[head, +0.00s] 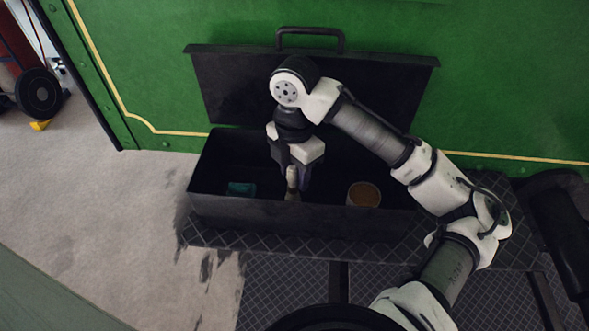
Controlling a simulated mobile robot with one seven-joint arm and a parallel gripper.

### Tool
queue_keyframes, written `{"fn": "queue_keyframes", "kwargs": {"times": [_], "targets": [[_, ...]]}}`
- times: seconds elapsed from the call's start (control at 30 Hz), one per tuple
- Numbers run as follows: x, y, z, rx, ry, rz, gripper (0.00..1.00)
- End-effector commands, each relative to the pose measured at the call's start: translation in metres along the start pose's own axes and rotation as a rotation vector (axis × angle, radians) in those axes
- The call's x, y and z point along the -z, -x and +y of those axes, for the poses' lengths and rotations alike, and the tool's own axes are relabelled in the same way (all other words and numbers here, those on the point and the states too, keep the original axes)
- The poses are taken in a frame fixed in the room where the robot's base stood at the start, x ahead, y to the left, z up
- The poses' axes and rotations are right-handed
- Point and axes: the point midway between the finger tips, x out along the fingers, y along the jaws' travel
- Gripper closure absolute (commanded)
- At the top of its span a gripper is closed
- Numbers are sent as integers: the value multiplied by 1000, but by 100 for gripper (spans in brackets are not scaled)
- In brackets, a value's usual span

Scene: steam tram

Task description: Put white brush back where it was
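My gripper (293,182) points down into an open black metal box (270,213), near the middle of its front wall. A small pale, off-white piece, which looks like the white brush (292,181), is upright between the fingers. The fingers appear shut on it. Its lower end reaches the front rim in the picture, and I cannot tell whether it touches the box. The rest of the brush is hidden by the gripper.
In the box, a teal object (241,188) lies at the left and a round brown-topped tin (363,194) stands at the right. The raised lid (235,85) leans toward the green wall (480,90). The box sits on a dark tread-plate step (330,246).

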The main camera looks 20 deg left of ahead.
Motion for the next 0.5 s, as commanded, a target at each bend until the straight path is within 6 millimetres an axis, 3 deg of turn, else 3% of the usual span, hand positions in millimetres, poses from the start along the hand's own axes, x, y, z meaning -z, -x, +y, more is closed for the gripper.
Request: {"fn": "queue_keyframes", "kwargs": {"times": [0.33,0.5], "targets": [[0,3,0,-1,0,-1,55],[-1,23,0,-1,0,-4,55]]}}
